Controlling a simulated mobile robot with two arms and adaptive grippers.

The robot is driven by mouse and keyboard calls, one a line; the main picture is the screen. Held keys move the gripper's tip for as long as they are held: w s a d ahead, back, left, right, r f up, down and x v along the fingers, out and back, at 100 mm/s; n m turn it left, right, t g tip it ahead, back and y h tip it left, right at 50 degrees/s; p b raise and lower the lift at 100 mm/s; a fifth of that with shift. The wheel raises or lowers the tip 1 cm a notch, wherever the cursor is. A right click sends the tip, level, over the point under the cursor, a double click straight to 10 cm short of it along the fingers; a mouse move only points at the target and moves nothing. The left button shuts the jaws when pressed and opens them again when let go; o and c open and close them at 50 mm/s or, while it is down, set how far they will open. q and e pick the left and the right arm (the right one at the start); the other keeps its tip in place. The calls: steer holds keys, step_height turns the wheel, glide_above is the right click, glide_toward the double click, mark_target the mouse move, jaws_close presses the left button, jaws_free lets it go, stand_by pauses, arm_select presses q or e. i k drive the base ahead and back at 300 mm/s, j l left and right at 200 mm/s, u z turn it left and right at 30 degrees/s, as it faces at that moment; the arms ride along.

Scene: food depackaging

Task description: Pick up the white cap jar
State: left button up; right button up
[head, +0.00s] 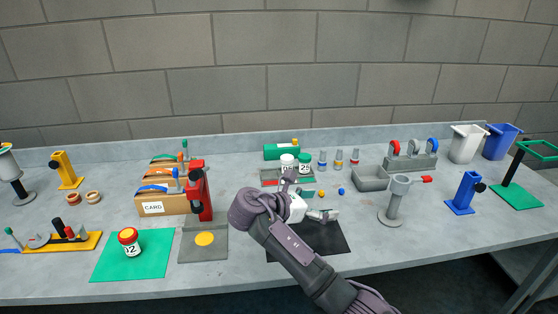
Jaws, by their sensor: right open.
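The white cap jar (287,162) stands toward the back middle of the table, in a grey and green holder. A jar with a green cap (305,164) stands close to its right. My left gripper is not in view.
A black mat (330,238) lies beneath my arm. A grey bin (371,179) and a grey stand (395,205) are to the right. A red clamp (199,190) and a card box (163,203) are left. A red-capped jar (130,243) stands on a green mat (108,268).

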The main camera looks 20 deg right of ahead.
mark_target(284, 166)
steer(key=i, duration=1.4)
